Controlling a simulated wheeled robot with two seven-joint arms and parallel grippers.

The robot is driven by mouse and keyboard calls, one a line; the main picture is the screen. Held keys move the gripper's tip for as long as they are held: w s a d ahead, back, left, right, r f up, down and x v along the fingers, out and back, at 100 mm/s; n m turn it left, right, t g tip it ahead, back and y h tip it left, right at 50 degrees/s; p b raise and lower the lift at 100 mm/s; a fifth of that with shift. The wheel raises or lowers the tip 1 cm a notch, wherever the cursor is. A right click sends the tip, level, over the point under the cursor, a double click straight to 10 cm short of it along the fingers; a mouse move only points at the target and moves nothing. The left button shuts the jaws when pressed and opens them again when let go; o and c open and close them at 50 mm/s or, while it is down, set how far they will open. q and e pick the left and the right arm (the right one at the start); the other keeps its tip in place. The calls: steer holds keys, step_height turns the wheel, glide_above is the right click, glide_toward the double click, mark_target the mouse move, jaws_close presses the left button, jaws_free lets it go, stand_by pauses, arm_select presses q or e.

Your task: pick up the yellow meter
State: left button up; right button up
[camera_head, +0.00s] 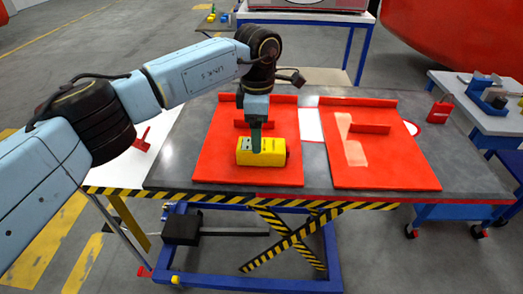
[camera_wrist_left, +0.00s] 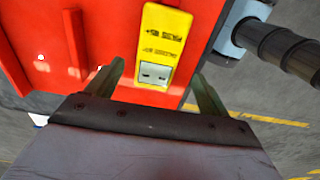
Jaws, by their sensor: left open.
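The yellow meter (camera_head: 261,152) lies on the left red panel (camera_head: 215,165) on the table, near the panel's front edge. It also shows in the left wrist view (camera_wrist_left: 166,38), with dark lettering and a pale grey patch at its near end. My left gripper (camera_head: 256,148) is over the meter in the head view, pointing down. In the left wrist view its two fingers (camera_wrist_left: 157,78) are open, one on either side of the meter's near end. I see no clear contact. The gripper hides part of the meter in the head view. My right gripper is not in view.
A second red panel (camera_head: 385,165) lies to the right on the grey lift table (camera_head: 312,178). Both panels have raised red strips. A white table (camera_head: 300,17) stands behind. A blue-framed bench with tools (camera_head: 480,100) is at the right. The front table edge has black-yellow stripes.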

mark_target(273, 154)
arm_select(q)
steer(key=shift+f, duration=0.3)
steer(key=shift+d+f, duration=0.15)
steer(key=shift+f, duration=0.4)
steer(key=f, duration=0.3)
steer(key=shift+w+d+f, duration=0.2)
steer(key=shift+d+f, duration=0.05)
steer(key=shift+f, duration=0.3)
steer(key=c, duration=1.3)
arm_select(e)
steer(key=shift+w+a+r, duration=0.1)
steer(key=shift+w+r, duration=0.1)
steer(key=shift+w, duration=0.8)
